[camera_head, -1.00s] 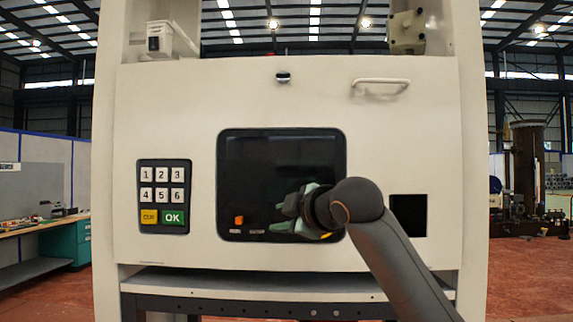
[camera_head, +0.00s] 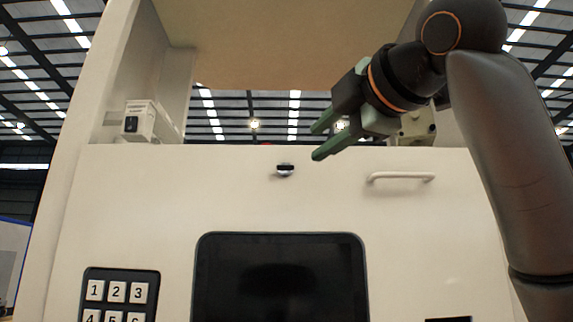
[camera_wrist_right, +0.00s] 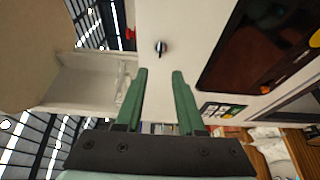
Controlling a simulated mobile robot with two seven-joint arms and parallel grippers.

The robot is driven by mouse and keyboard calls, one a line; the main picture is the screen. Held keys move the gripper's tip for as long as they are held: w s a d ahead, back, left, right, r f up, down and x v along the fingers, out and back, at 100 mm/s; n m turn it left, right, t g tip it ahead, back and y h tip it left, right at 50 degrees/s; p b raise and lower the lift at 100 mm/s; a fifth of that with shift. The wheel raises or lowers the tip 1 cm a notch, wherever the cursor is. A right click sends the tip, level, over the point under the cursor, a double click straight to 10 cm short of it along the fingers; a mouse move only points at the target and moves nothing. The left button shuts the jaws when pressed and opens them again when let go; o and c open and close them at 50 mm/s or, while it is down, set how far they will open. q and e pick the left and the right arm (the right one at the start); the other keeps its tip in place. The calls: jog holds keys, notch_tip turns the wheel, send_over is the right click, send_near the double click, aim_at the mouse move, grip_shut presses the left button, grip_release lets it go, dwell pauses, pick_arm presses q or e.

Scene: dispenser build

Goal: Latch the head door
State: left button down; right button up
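The head door (camera_head: 230,200) is a wide cream front panel, standing upright and looking flush with the cabinet. A small dark-and-metal latch knob (camera_head: 285,169) sits near its top edge, left of a pale bar handle (camera_head: 401,177). My right gripper (camera_head: 319,139) comes in from the upper right with green fingers apart and empty. It is up and to the right of the latch in the head view, apart from it. In the right wrist view the latch (camera_wrist_right: 160,48) shows just beyond the gap between the open fingertips (camera_wrist_right: 159,72). My left gripper is not in view.
A dark screen (camera_head: 280,275) and a number keypad (camera_head: 118,292) are set in the door. Above its top edge is an open bay with a white box-shaped device (camera_head: 150,122) at left and a beige mechanism (camera_head: 416,127) behind my right gripper.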

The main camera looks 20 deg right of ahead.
aim_at(287, 166)
jog(key=w+p, duration=0.1)
jog(key=w, duration=0.2)
jog(key=w+p, duration=0.1)
jog(key=w, duration=0.2)
jog(key=w+a+p, duration=0.1)
jog(key=w, duration=0.2)
jog(key=shift+w, duration=0.3)
jog(key=shift+w+a, duration=0.15)
jog(key=shift+w, duration=0.6)
grip_shut()
